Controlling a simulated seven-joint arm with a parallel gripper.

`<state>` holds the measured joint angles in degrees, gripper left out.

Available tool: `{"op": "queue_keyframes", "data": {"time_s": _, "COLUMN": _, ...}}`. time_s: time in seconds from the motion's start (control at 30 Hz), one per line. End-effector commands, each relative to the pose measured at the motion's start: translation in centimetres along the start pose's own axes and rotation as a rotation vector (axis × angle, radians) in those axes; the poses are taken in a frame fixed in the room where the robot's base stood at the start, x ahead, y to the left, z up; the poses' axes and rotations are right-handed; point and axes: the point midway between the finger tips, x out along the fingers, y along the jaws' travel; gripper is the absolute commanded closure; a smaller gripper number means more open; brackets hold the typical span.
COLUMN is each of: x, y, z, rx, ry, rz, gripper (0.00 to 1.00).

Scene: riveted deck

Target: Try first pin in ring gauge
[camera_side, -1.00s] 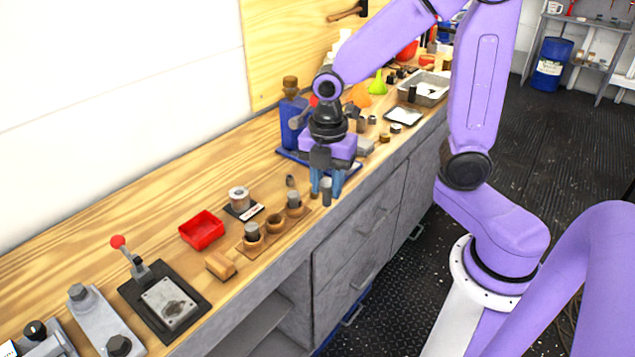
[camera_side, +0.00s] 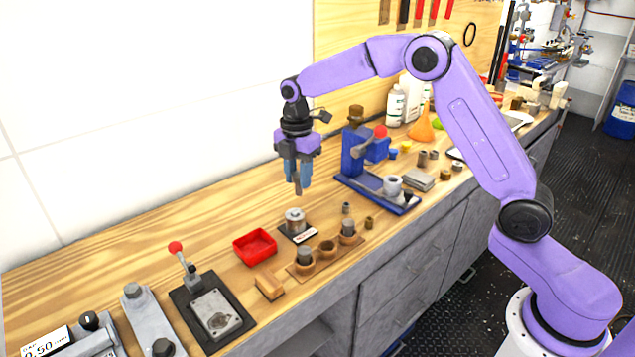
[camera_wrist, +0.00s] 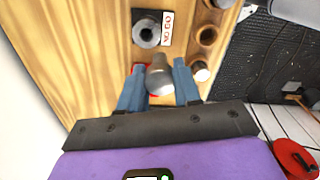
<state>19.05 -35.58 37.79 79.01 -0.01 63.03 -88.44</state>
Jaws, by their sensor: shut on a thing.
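My gripper (camera_side: 298,180) hangs above the bench, shut on a grey metal pin (camera_side: 298,188) that points down. In the wrist view the pin (camera_wrist: 160,76) sits between the blue fingers (camera_wrist: 160,86). The ring gauge (camera_side: 295,216), a silvery ring on a dark base with a white label, stands on the bench below and apart from the pin. In the wrist view the ring gauge (camera_wrist: 147,33) shows its open bore, and its label reads NO GO. The wooden pin rack (camera_side: 327,262) has pins in its two end cups; its middle cup is empty.
A red tray (camera_side: 255,246) and a small wooden block (camera_side: 270,284) lie left of the rack. A red-knobbed lever fixture (camera_side: 212,313) stands further left. A blue press (camera_side: 372,158) stands behind to the right. The bench's front edge runs close to the rack.

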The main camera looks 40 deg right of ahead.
Motion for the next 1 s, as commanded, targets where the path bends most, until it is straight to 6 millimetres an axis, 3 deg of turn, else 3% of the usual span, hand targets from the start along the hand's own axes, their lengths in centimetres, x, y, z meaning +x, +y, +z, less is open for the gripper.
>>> {"op": "queue_keyframes", "data": {"time_s": 0.23, "x": 0.7, "y": 2.2, "z": 1.0, "rx": 0.000, "ry": 0.000, "rz": 0.001, "gripper": 1.00}}
{"op": "queue_keyframes", "data": {"time_s": 0.47, "x": 1.6, "y": 2.3, "z": 1.1, "rx": 0.000, "ry": 0.000, "rz": 0.000, "gripper": 1.00}}
{"op": "queue_keyframes", "data": {"time_s": 1.0, "x": 5.9, "y": 2.2, "z": 1.1, "rx": 0.000, "ry": 0.000, "rz": 0.000, "gripper": 1.00}}
